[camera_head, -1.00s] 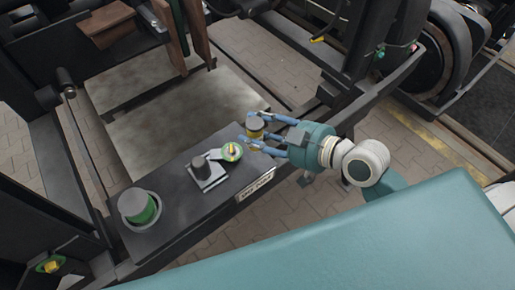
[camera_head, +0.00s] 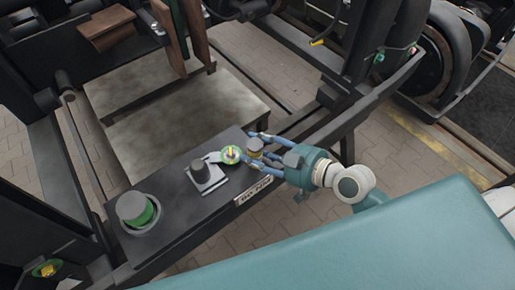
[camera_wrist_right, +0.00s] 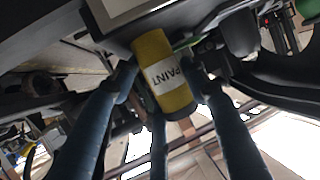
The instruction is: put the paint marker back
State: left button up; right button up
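The paint marker is a short yellow cylinder with a dark grey cap. In the head view the paint marker (camera_head: 255,152) stands at the right end of the dark bench (camera_head: 195,222). In the right wrist view the paint marker (camera_wrist_right: 163,68) shows its PAINT label, between the fingers and seen upside down. My right gripper (camera_head: 247,146) is around it with its fingers spread wide; the wrist view of the right gripper (camera_wrist_right: 160,72) shows small gaps beside the marker. Part of the marker's base is hidden. My left gripper is not in view.
A square plate with a dark knob (camera_head: 203,175) and a large green and grey cylinder (camera_head: 136,208) are farther left. A label plate (camera_head: 253,190) is on the bench's front edge. Bogie frames stand around.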

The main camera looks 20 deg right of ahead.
jog(key=shift+r, duration=0.15)
jog(key=shift+s+d, duration=0.15)
jog(key=shift+s, duration=0.05)
jog(key=b+v, duration=0.2)
jog(key=v, duration=0.9)
jog(key=shift+r+b, duration=0.2)
jog(key=shift+b, duration=0.2)
jog(key=shift+s+d, duration=0.1)
jog(key=shift+d, duration=0.1)
